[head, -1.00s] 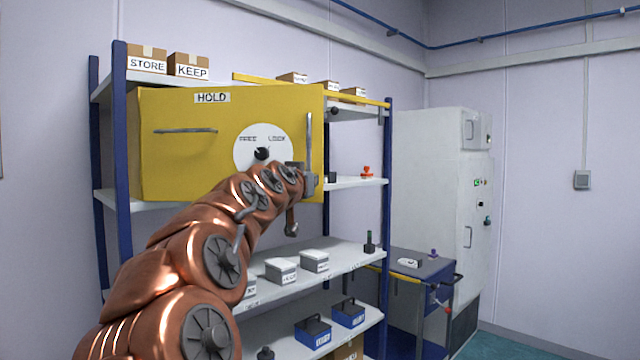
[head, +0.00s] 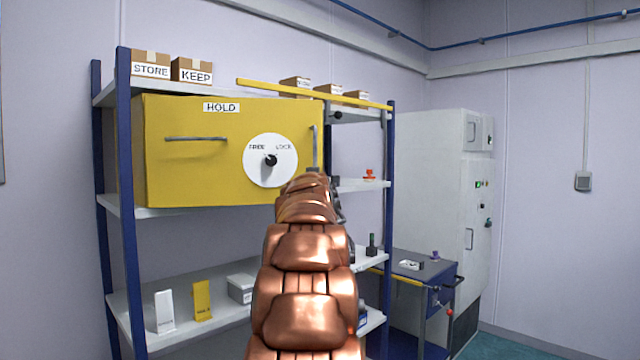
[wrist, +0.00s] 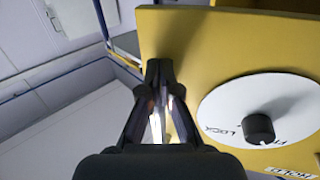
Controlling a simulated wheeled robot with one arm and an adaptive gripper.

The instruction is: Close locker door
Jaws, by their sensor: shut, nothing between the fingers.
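The yellow locker (head: 190,180) with the HOLD label sits on the upper part of the blue-and-white shelf rack. Its front carries a white FREE/LOCK dial (head: 285,176) with a black knob (head: 270,160), a horizontal handle at left and a vertical handle (head: 314,145) at right. The yellow panel also shows close up in the wrist view (wrist: 215,55), with the dial (wrist: 222,105) right of my gripper. My gripper (wrist: 160,68) is shut and empty, its tips over the panel's edge area; contact cannot be told. My arm hides it in the head view. I cannot tell how far the door stands open.
A yellow bar (head: 310,93) runs above the locker. Cartons (head: 192,70) stand on the top shelf. A small blue cart (head: 420,280) and a tall white cabinet (head: 440,200) stand to the right. Lower shelves hold boxes and small items.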

